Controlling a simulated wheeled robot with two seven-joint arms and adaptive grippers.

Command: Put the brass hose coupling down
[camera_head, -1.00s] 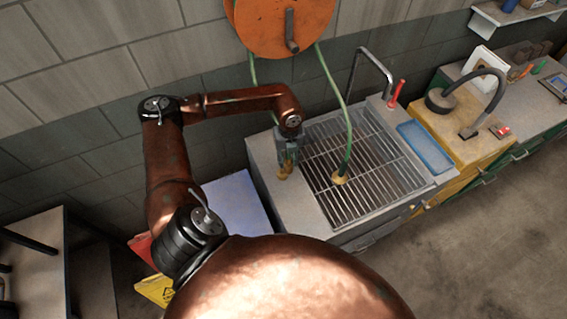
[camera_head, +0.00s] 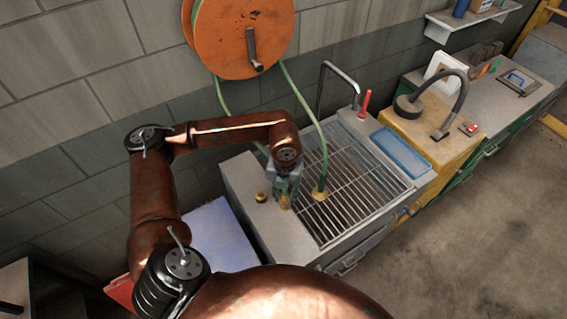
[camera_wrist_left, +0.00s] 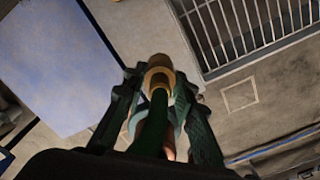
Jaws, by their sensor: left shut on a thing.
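My left gripper (camera_head: 285,201) is shut on the brass hose coupling (camera_head: 285,203), over the grey counter strip (camera_head: 265,218) left of the grated sink. In the left wrist view, the gripper (camera_wrist_left: 160,85) has its fingers on both sides of the brass coupling (camera_wrist_left: 157,77), with a dark green length in front of it. I cannot tell whether the coupling touches the counter. Another small brass piece (camera_head: 261,197) stands on the counter just left of the gripper. My right gripper is not in view.
The sink grate (camera_head: 350,205) lies right of the gripper. A green hose (camera_head: 312,118) hangs from the orange reel (camera_head: 238,38) to a brass end (camera_head: 320,195) at the grate's left side. A tap (camera_head: 322,85) and a blue tray (camera_head: 400,150) are farther right.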

